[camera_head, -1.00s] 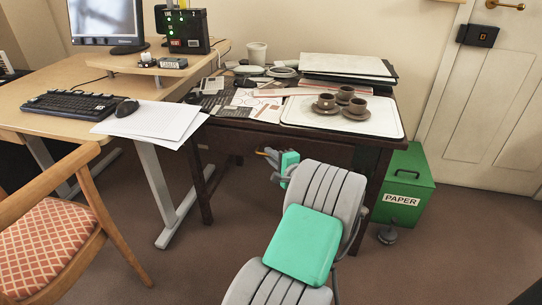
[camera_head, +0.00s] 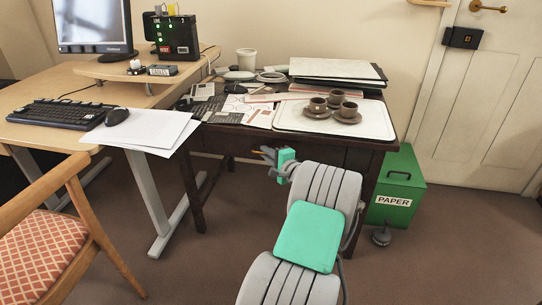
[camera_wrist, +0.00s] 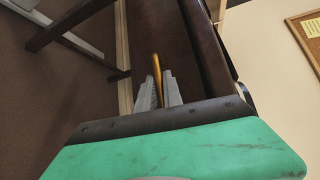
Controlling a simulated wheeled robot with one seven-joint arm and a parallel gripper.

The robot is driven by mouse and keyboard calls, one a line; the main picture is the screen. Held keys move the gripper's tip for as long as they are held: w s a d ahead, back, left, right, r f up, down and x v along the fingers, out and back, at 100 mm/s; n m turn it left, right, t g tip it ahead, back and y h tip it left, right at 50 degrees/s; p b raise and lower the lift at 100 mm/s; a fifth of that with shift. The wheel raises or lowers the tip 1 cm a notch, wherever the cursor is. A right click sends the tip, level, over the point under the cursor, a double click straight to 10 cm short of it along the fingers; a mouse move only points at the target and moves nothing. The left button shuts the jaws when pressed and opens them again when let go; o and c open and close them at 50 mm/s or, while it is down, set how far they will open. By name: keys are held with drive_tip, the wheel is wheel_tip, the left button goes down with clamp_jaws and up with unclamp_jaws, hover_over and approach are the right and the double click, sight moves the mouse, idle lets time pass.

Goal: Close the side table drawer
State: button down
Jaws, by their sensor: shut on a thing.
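The side table (camera_head: 384,145) is dark wood, with a drawer front (camera_head: 330,154) below its top. My gripper (camera_head: 267,155) is at the table's front, left of the drawer's middle. A thin brass handle (camera_wrist: 157,66) shows between the two grey fingers (camera_wrist: 158,92) in the wrist view, and they are shut on it. Dark wood (camera_wrist: 168,28) lies just beyond the fingertips. My arm covers part of the drawer front, and how far the drawer stands out cannot be told.
The tabletop holds a white tray (camera_head: 290,118) with brown cups (camera_head: 317,104), papers and folders (camera_head: 335,69). A green paper bin (camera_head: 405,180) stands right of the table. A desk (camera_head: 40,130) and patterned chair (camera_head: 35,245) are on the left. Carpet (camera_head: 195,265) is clear before the table.

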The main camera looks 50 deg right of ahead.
drive_tip(key=c, duration=1.6)
unclamp_jaws()
drive_tip(key=shift+d, duration=0.15)
drive_tip(key=shift+o, duration=0.6)
drive_tip(key=shift+r, duration=0.15)
drive_tip(key=f+p+v, duration=0.1)
drive_tip(key=p+v, duration=0.1)
drive_tip(key=v, duration=0.5)
drive_tip(key=shift+s+r+p, duration=0.3)
drive_tip(key=shift+s+r, duration=0.05)
